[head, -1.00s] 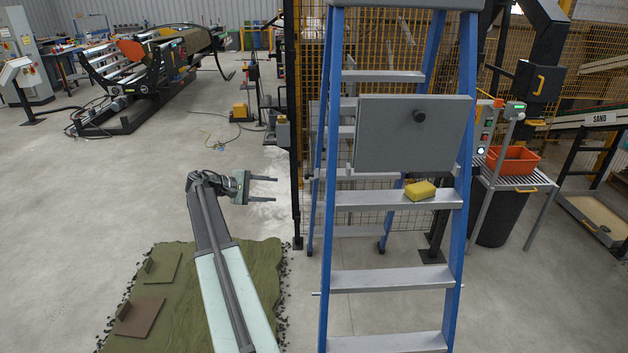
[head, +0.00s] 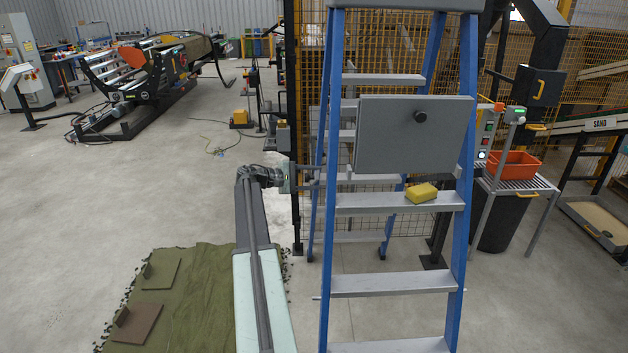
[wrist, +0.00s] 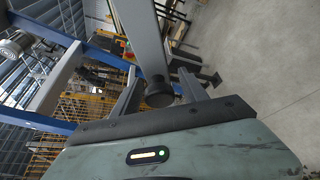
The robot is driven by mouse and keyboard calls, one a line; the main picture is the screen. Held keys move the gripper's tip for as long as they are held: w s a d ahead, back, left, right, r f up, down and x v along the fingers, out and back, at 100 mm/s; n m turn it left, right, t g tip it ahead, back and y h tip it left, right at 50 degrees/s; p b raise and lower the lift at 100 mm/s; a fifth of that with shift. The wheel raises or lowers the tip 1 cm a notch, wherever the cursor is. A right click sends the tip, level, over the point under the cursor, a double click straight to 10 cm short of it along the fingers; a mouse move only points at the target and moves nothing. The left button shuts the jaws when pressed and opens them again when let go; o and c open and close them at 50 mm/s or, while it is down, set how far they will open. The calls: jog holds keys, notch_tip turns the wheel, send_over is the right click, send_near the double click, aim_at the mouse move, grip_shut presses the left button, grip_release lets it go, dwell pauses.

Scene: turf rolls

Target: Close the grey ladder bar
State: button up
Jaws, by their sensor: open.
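A blue stepladder (head: 469,120) with grey rungs stands in front of me. A flat grey panel (head: 390,135) with a black knob (head: 420,116) sits between its front rails, above a rung holding a yellow sponge (head: 422,192). My gripper (head: 314,177) is at the ladder's left rail, just below the panel's height, fingers pointing right. In the wrist view a grey bar (wrist: 142,35) with a dark round end (wrist: 159,93) lies between the open fingers of my gripper (wrist: 160,82). Which part of the ladder this bar is, and whether the fingers touch it, I cannot tell.
A wire mesh fence (head: 400,215) and a dark post (head: 294,120) stand close behind the ladder. An orange bin (head: 513,165) rests on a rack at the right.

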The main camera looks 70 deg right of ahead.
grip_shut()
dwell(0.6)
dwell(0.7)
